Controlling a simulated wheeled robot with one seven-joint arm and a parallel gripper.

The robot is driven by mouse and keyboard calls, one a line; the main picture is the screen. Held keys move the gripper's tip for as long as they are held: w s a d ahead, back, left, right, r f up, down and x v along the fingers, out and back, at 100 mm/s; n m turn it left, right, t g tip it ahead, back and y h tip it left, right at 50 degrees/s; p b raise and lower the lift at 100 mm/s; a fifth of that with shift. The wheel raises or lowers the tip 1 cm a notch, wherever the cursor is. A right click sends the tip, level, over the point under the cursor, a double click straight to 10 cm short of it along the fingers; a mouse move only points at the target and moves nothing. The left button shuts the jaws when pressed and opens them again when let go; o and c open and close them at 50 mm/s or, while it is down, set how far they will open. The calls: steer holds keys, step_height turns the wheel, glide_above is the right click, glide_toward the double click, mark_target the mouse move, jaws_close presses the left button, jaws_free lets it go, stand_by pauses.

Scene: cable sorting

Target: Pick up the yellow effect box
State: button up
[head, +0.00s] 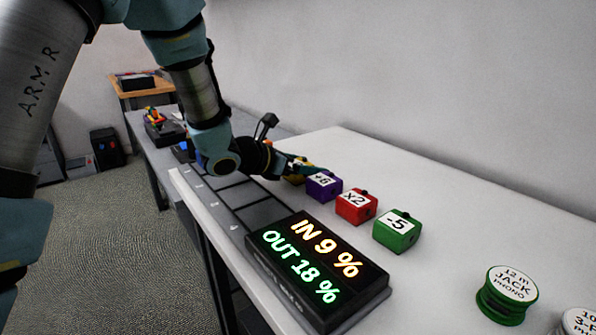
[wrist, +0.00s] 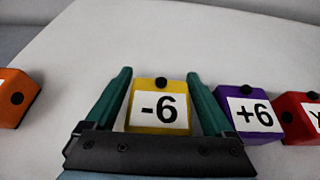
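The yellow effect box (wrist: 158,106) carries a white label reading -6 and a black knob on its back edge. In the wrist view it sits between the two green fingers of my gripper (wrist: 159,85), with a narrow gap showing on each side. The fingers are open. In the head view only a bit of the yellow box (head: 318,168) shows behind my gripper (head: 300,167); the rest is hidden by the arm.
A purple +6 box (wrist: 248,112) stands close on the right, then a red box (wrist: 300,117). An orange box (wrist: 14,97) is at the left. A green -5 box (head: 397,231), a display (head: 318,265) and a jack spool (head: 507,294) share the white table.

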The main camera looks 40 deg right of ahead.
steer(key=c, duration=1.2)
steer(key=shift+r, duration=0.1)
